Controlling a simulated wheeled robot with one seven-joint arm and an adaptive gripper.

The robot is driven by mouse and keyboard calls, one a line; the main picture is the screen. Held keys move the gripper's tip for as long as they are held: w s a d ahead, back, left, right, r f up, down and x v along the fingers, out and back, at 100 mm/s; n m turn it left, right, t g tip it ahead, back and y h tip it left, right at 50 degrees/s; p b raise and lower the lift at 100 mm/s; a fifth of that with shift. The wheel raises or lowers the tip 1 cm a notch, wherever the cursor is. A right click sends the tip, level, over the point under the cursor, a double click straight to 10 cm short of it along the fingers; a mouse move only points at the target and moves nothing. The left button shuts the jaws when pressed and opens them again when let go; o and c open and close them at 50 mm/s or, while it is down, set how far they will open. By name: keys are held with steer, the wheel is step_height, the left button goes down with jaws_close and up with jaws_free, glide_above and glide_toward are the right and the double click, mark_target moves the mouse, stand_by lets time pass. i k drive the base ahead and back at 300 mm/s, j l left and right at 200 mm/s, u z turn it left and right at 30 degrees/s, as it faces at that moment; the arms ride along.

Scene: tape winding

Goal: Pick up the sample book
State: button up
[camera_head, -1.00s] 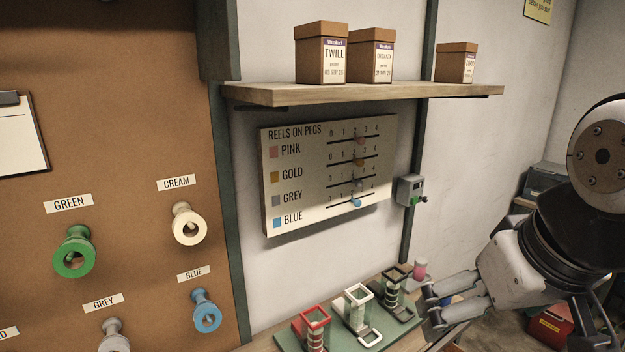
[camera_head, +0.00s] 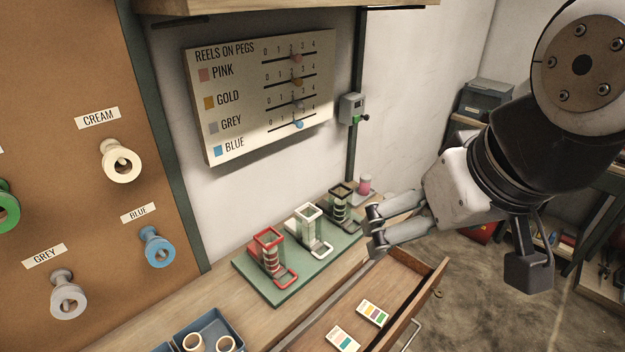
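Two small flat items with coloured swatches lie in an open wooden drawer at the bottom of the head view. The farther swatch item (camera_head: 373,312) shows yellow, purple and green bands. The nearer swatch item (camera_head: 343,338) shows a teal band and pale bands. Either could be the sample book; I cannot read a title on them. My gripper (camera_head: 374,228) is above and behind the drawer, its fingers pointing left. Its two fingers are apart with nothing seen between them.
The open drawer (camera_head: 416,274) sticks out from the bench. On the bench, a green board (camera_head: 256,281) carries red, white and dark-green holders. A pink reel (camera_head: 365,185) stands behind my gripper. Reels hang on the pegboard (camera_head: 85,190).

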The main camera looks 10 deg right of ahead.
mark_target(373, 314)
steer(key=z, duration=0.35)
steer(key=k, duration=1)
steer(key=i+l+z, duration=0.25)
steer(key=i, duration=0.3)
steer(key=i+l+z, duration=0.25)
steer(key=i, duration=0.35)
